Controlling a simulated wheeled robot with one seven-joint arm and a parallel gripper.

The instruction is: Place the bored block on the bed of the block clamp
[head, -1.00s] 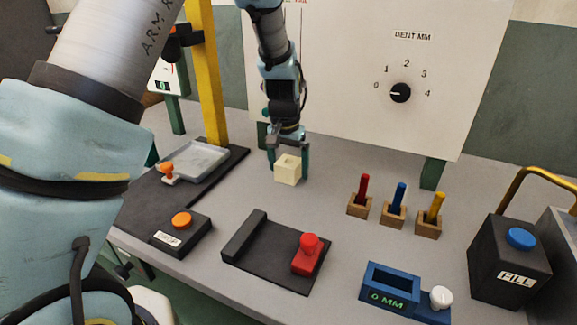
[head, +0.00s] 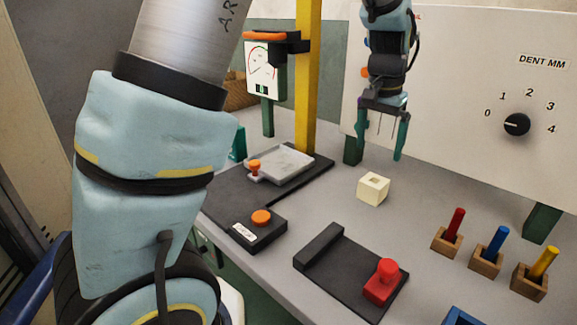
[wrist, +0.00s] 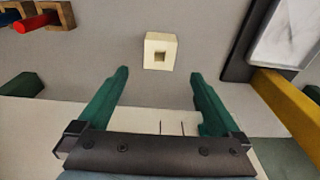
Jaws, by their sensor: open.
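My gripper (head: 382,143) is open and empty above and behind the block, with the fingers pointing down. In the wrist view the block (wrist: 152,59) lies just beyond the fingertips, roughly centred between them and apart from both. The block clamp (head: 338,279) is a dark flat bed with a raised bar at its left and a red knobbed part (head: 382,283) at its right. Its bed is empty.
A yellow post (head: 308,90) and a grey tray (head: 285,164) on a dark base stand to the left. An orange-button box (head: 259,232) is in front of them. Red, blue (head: 490,251) and yellow pegs in wooden holders stand to the right. A dial panel (head: 470,110) rises behind.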

